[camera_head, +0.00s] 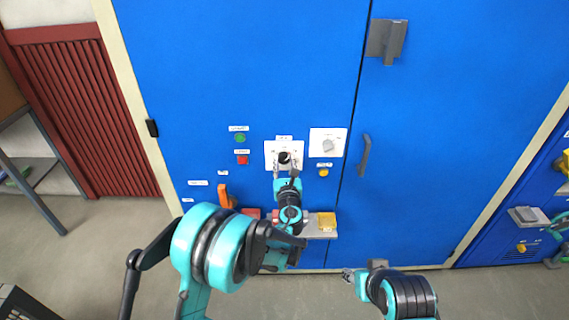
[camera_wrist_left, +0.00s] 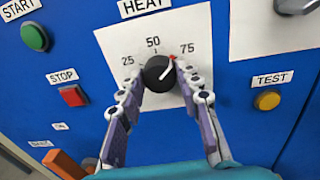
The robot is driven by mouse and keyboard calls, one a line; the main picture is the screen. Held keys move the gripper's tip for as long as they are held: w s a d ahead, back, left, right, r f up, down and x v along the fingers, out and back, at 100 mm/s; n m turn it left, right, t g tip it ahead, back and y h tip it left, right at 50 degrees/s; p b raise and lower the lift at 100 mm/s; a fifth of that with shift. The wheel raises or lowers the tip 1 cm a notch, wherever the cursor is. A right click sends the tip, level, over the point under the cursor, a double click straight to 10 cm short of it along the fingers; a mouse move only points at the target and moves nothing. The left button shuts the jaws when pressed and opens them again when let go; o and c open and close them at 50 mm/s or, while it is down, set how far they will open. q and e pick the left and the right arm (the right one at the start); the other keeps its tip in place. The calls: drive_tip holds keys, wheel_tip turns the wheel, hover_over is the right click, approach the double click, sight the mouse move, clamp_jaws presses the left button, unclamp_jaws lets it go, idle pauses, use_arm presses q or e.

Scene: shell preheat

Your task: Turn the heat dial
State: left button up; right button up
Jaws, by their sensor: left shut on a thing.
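The heat dial (camera_wrist_left: 158,73) is a black round knob on a white plate (camera_wrist_left: 122,45) marked 25, 50 and 75, under a HEAT label (camera_wrist_left: 145,7). Its pointer is between 50 and 75, nearer 75. My left gripper (camera_wrist_left: 160,80) is shut on the dial, one finger on each side of it. In the head view the dial (camera_head: 284,158) is at the tip of my left gripper (camera_head: 286,168), on the blue cabinet. My right gripper (camera_head: 348,274) is low in the head view, away from the panel; its jaw opening is too small to judge.
A green START button (camera_wrist_left: 34,36), a red STOP button (camera_wrist_left: 73,95) and a yellow TEST button (camera_wrist_left: 267,100) surround the dial. A second white plate (camera_head: 328,142) with a grey knob is to the right. An orange lever (camera_head: 224,196) and a shelf (camera_head: 318,234) are below.

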use_arm(q)
drive_tip(key=shift+m, duration=0.9)
drive_tip(key=o, duration=1.2)
drive_tip(key=shift+c, duration=0.2)
drive_tip(key=s, duration=1.2)
drive_tip(key=shift+d, duration=0.45)
